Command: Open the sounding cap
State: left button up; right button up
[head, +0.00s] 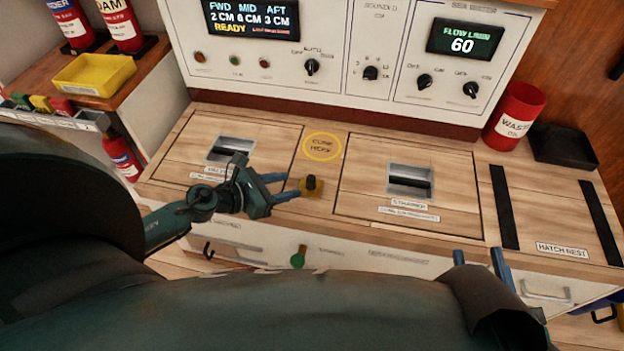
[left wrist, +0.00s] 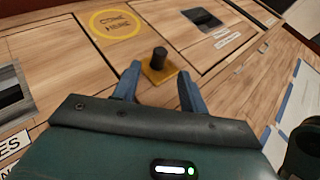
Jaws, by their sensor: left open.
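The sounding cap looks like a small black knob (head: 311,183) on a yellow square plate (head: 313,195), set in the wooden counter between two hatches. My left gripper (head: 293,185) is open, with its blue fingertips just left of the knob in the head view. In the left wrist view, the knob (left wrist: 158,57) stands just beyond the open left gripper (left wrist: 158,84), in line with the gap between the fingers. I cannot tell if the fingers touch the plate. My right gripper (head: 479,262) shows partly at the lower right, its blue fingers apart, empty and away from the cap.
A yellow "cone here" circle (head: 322,147) lies behind the cap. A red waste bin (head: 514,115) and black tray (head: 566,146) stand at the back right. The control panel (head: 340,85) rises behind.

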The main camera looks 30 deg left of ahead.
aim_at(311, 177)
pick_arm(q)
jog(key=b+x, duration=0.1)
jog(key=x, duration=0.7)
jog(key=shift+d, duration=0.1)
grip_shut()
jog(key=shift+w, duration=0.1)
